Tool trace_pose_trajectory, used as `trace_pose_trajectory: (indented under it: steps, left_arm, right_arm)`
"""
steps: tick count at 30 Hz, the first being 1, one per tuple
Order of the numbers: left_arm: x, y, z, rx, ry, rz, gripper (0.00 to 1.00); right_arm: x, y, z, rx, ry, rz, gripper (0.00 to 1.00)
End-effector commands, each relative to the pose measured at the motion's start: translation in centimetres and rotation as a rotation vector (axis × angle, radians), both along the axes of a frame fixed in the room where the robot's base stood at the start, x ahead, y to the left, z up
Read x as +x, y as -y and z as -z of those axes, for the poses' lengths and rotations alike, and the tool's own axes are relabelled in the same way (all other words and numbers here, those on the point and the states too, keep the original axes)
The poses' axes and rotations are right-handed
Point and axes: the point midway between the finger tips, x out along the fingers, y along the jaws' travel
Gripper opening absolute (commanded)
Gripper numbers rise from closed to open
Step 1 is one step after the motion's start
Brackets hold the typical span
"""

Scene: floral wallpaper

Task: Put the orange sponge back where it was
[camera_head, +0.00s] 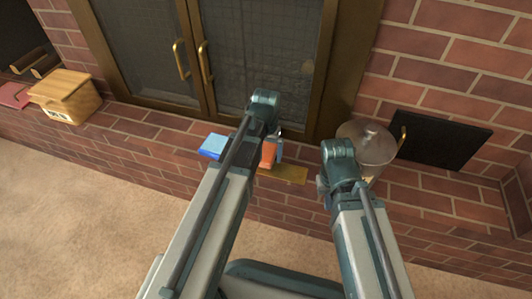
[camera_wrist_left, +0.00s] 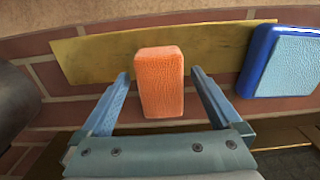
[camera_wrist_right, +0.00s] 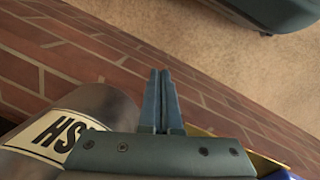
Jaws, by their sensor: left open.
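The orange sponge (camera_head: 268,152) is on the brick ledge by the gold-coloured strip (camera_head: 285,174), partly hidden by my left arm in the head view. In the left wrist view the orange sponge (camera_wrist_left: 160,82) sits between the two fingers of my left gripper (camera_wrist_left: 160,75), with a gap on each side. The strip (camera_wrist_left: 95,55) shows behind and beside it; whether the sponge rests on it I cannot tell. My left gripper is open. My right gripper (camera_wrist_right: 164,72) has its fingers together with nothing visible between them, above the ledge beside a metal canister.
A blue block with a light-blue top (camera_head: 213,146) lies left of the strip, also in the left wrist view (camera_wrist_left: 285,62). The lidded metal canister (camera_head: 372,148) stands behind my right arm. A wooden box (camera_head: 66,95) is far left. Glass doors (camera_head: 265,60) stand behind the ledge.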

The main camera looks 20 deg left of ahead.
Motion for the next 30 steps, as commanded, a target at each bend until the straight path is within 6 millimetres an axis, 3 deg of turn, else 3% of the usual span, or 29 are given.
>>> trace_pose_trajectory:
  steps: [21, 30]
  left_arm:
    - [0.0, 0.0, -10.1, 0.000, 0.000, 0.000, 0.98]
    - [0.0, 0.0, -11.8, 0.000, 0.000, 0.000, 0.98]
  right_arm:
    - [0.0, 0.1, -10.1, -0.003, -0.002, -0.013, 0.00]
    - [0.0, 0.1, -11.8, -0.007, -0.002, -0.007, 0.00]
